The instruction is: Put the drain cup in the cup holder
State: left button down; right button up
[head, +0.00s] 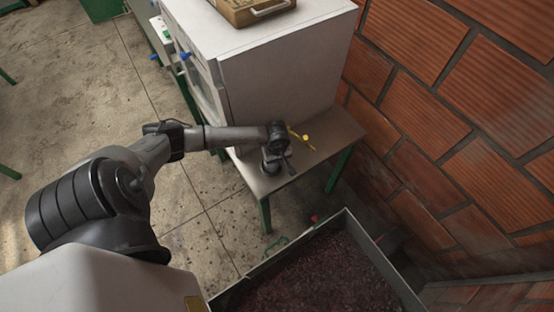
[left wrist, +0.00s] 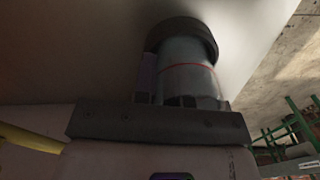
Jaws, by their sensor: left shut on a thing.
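My left arm reaches from the left to a low table (head: 318,142) beside a white cabinet, with its gripper (head: 284,160) pointing down just over the table's near side. In the left wrist view a grey cylinder with a red line and a dark rim (left wrist: 190,72), which looks like the drain cup, shows behind a dark bar. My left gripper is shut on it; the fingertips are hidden. In the head view the cup is too small to make out clearly. I cannot identify the cup holder in either view. My right gripper is out of view.
The white cabinet (head: 284,85) stands close behind the gripper, and a brick wall (head: 455,110) rises on the right. A yellow piece (head: 303,139) is beside the wrist. A metal bin of dark pulp (head: 325,275) is in front.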

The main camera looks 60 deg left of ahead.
pick_arm(q)
jog(key=shift+f, duration=0.2)
jog(key=c, duration=1.1)
grip_release()
